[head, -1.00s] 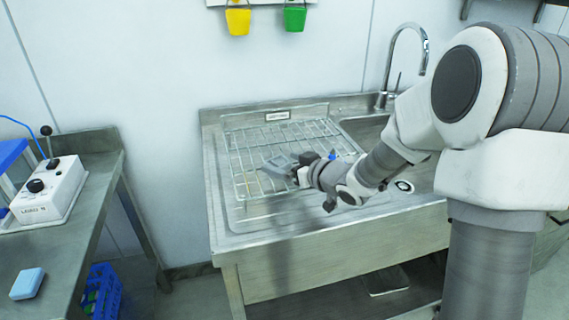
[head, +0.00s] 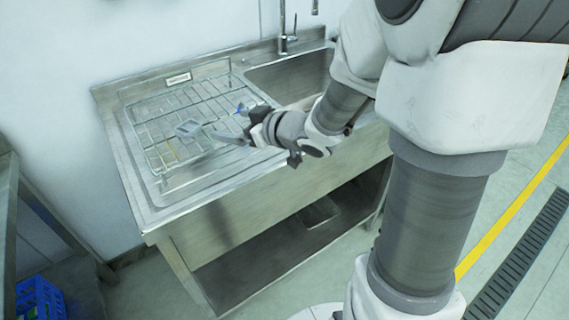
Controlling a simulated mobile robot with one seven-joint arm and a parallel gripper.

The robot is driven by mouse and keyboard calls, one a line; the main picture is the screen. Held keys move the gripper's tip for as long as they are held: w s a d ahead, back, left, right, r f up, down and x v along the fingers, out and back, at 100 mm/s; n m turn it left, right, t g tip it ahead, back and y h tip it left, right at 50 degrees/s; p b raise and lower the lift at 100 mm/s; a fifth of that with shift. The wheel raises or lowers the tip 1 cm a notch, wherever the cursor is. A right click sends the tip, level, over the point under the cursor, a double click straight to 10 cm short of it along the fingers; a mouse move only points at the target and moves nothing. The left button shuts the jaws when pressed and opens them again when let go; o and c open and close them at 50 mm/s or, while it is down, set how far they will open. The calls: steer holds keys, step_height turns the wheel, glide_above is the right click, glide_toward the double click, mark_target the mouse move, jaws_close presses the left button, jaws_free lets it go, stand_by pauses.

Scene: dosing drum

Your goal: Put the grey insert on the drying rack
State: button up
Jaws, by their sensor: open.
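The grey insert (head: 188,128) is a small grey piece at the middle of the wire drying rack (head: 158,107), on the steel drainboard left of the sink. It appears to rest on the rack's wires. My gripper (head: 225,138) is over the rack's right side, just right of the insert, with its fingers pointing left. The jaws are open, and a small gap shows between the insert and the fingertips. A small blue part (head: 240,108) shows by the gripper; I cannot tell what it belongs to.
The sink basin (head: 285,78) with its tap (head: 287,42) lies right of the rack. The drainboard's raised rim (head: 160,222) runs along the front. A blue crate (head: 40,300) stands on the floor at lower left. A steel table edge is at the far left.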

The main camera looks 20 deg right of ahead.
steer(key=s+d+r+m+h, duration=0.5)
steer(key=s+d+r+h, duration=0.1)
steer(key=d+h, duration=0.3)
steer(key=s+a+m+g+y, duration=0.1)
steer(key=s+a+g, duration=0.15)
steer(key=s, duration=0.75)
steer(key=s+a+m+g+y, duration=0.1)
steer(key=s+g, duration=0.3)
steer(key=s, duration=0.5)
step_height(320, 180, up, 9)
steer(key=p, duration=0.9)
